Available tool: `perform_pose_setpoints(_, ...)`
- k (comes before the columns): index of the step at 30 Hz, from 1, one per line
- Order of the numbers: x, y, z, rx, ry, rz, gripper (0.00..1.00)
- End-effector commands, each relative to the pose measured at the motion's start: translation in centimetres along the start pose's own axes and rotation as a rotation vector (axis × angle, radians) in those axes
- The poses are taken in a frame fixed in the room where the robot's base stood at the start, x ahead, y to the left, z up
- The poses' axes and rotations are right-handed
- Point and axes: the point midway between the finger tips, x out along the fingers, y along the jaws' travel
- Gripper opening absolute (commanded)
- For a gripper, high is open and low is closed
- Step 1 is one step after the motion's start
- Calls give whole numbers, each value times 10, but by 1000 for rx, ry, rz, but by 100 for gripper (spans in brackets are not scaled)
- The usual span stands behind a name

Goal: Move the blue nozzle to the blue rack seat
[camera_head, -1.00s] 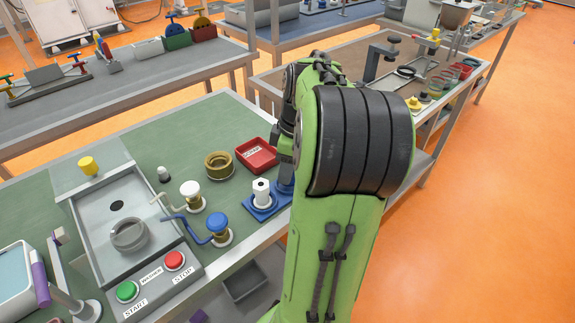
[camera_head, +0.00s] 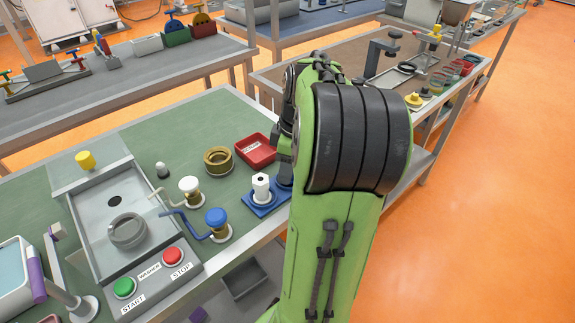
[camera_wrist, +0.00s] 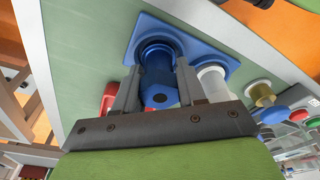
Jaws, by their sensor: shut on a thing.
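In the wrist view my gripper (camera_wrist: 157,90) is shut on the blue nozzle (camera_wrist: 158,88), with a finger on each side of it. The nozzle's far end meets or is very close to the blue ring seat (camera_wrist: 154,45) on the blue rack (camera_wrist: 218,45). I cannot tell whether it is fully seated. A white nozzle (camera_wrist: 213,84) stands in the other rack place beside it. In the head view the white nozzle (camera_head: 262,187) stands upright on the rack (camera_head: 254,210).
A red tray (camera_head: 250,158) and a brass ring (camera_head: 218,160) lie behind the rack. The blue-topped valve (camera_head: 216,217) and white-topped valve (camera_head: 189,185) stand to its left. The washer panel with a red STOP button (camera_head: 173,257) is nearer. The table's edge runs close by the rack.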

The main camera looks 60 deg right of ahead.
Motion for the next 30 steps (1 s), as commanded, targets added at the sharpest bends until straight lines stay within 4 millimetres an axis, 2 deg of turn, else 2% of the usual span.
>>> perform_pose_setpoints(8, 0, 0, 0, 0, 0, 1, 0)
perform_pose_setpoints(9, 0, 0, 0, 0, 0, 1, 42)
perform_pose_setpoints(14, 0, 0, 0, 0, 0, 1, 66)
perform_pose_setpoints(15, 0, 0, 0, 0, 0, 1, 70)
perform_pose_setpoints(21, 0, 0, 0, 0, 0, 0, 71)
perform_pose_setpoints(27, 0, 0, 0, 0, 0, 0, 100)
perform_pose_setpoints(30, 0, 0, 0, 0, 0, 0, 100)
